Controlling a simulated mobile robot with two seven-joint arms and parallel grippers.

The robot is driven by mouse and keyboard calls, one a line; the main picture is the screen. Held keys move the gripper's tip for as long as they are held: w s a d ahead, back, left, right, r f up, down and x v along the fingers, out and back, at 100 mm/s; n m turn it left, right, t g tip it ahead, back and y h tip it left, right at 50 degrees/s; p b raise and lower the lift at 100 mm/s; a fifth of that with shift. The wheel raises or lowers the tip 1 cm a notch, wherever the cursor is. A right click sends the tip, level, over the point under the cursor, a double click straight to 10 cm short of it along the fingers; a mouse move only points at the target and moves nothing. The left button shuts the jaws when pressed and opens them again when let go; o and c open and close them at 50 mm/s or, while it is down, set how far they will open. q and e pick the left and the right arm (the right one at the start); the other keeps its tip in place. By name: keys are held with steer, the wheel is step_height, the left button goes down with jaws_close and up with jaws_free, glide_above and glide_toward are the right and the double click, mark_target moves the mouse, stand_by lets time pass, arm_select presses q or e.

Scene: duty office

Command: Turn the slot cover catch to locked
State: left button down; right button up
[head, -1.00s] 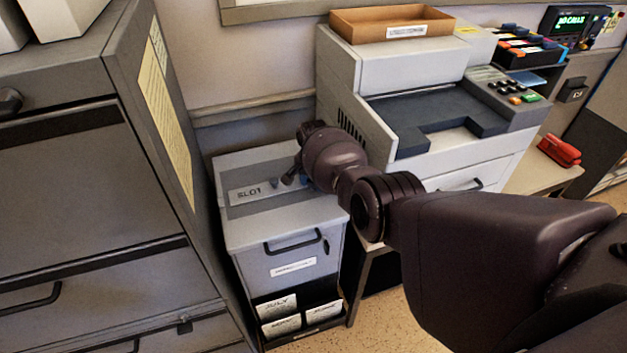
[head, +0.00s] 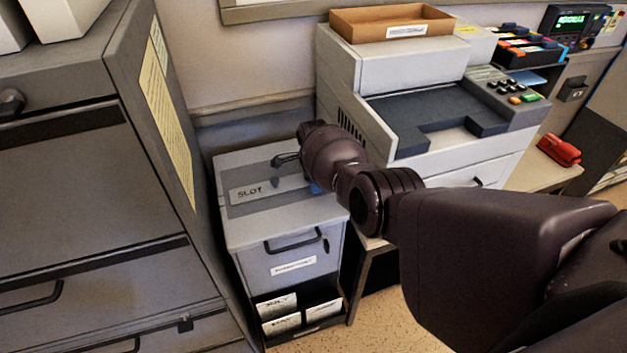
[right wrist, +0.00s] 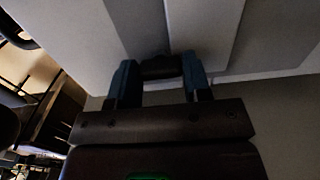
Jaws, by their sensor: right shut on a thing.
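A low grey cabinet (head: 232,228) stands in the middle of the head view. On its top is a plate marked SLOT (head: 265,189). My right gripper (head: 298,181) is over the right part of this top, pointing down, with my wrist hiding much of the contact. In the right wrist view, the blue fingers of my right gripper (right wrist: 159,80) are shut on a dark piece, seemingly the catch (right wrist: 160,67), against the grey top. A small dark bent part (head: 285,158) shows beside my wrist. The catch's setting cannot be read. My left gripper is not in view.
A tall grey cabinet (head: 90,190) stands close on the left. A grey machine (head: 400,80) with a brown tray (head: 391,21) on top is just right of my wrist. A red stapler-like thing (head: 559,150) lies on the table at right. Floor shows below.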

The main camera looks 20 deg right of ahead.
stand_by(0.3)
steer(key=o, duration=0.6)
steer(key=shift+c, duration=0.2)
steer(key=o, duration=0.4)
steer(key=shift+c, duration=0.2)
steer(key=shift+r, duration=0.1)
